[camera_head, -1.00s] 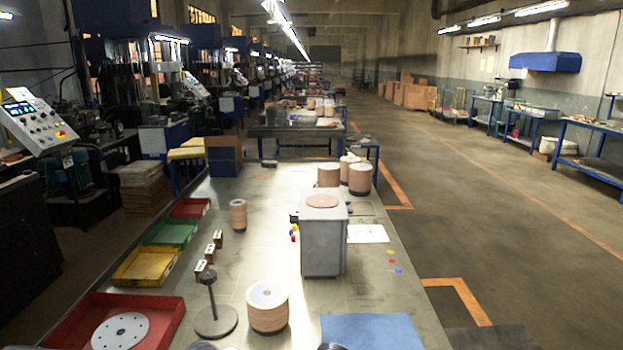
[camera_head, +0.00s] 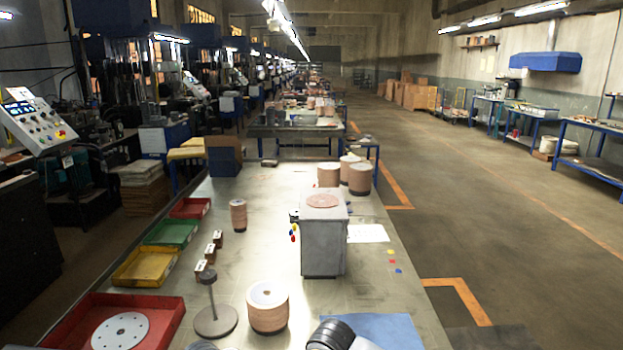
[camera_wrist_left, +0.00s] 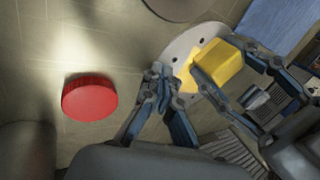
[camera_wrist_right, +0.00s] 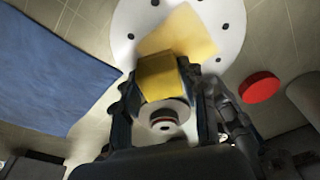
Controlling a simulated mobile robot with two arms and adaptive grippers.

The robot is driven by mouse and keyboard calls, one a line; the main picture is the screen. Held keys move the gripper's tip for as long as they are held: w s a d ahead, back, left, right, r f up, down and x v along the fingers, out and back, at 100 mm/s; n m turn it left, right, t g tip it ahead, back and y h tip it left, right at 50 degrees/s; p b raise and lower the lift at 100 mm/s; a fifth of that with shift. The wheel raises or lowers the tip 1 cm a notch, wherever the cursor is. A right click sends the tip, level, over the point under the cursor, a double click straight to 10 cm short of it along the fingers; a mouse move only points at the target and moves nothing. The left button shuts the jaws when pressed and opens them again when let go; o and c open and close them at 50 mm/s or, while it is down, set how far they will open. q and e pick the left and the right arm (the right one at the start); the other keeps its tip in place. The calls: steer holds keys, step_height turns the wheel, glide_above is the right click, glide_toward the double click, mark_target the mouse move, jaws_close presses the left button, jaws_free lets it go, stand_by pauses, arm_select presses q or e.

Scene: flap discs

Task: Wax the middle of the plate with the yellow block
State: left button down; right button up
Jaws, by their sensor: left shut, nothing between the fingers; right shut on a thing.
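The yellow block (camera_wrist_right: 160,78) is between the fingers of my right gripper (camera_wrist_right: 168,95), which is shut on it. The white plate with dark holes (camera_wrist_right: 225,20) lies under the block; in the left wrist view the plate (camera_wrist_left: 180,47) is partly hidden by the block (camera_wrist_left: 228,65) and fingers. A pale yellow area shows by the block over the plate's middle; I cannot tell whether it is wax, nor whether the block touches the plate. My left gripper (camera_wrist_left: 158,82) is shut and empty, close beside the plate's edge. Neither gripper's fingertips show in the head view.
A red round disc (camera_wrist_left: 90,97) lies on the bench near the plate. A blue mat (camera_wrist_right: 45,70) is beside the plate. In the head view a red tray (camera_head: 170,312) holds another white disc, near a dark stand (camera_head: 215,320) and a disc stack (camera_head: 268,310).

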steer(key=shift+s+a+f, duration=0.1)
steer(key=shift+s+f, duration=0.05)
steer(key=shift+s, duration=1.8)
steer(key=shift+s+a, duration=0.1)
steer(key=shift+s, duration=1.4)
steer(key=shift+w+d, duration=0.15)
steer(key=shift+w, duration=1.7)
steer(key=shift+w+d, duration=0.1)
steer(key=shift+w, duration=1.7)
steer(key=shift+r, duration=3.7)
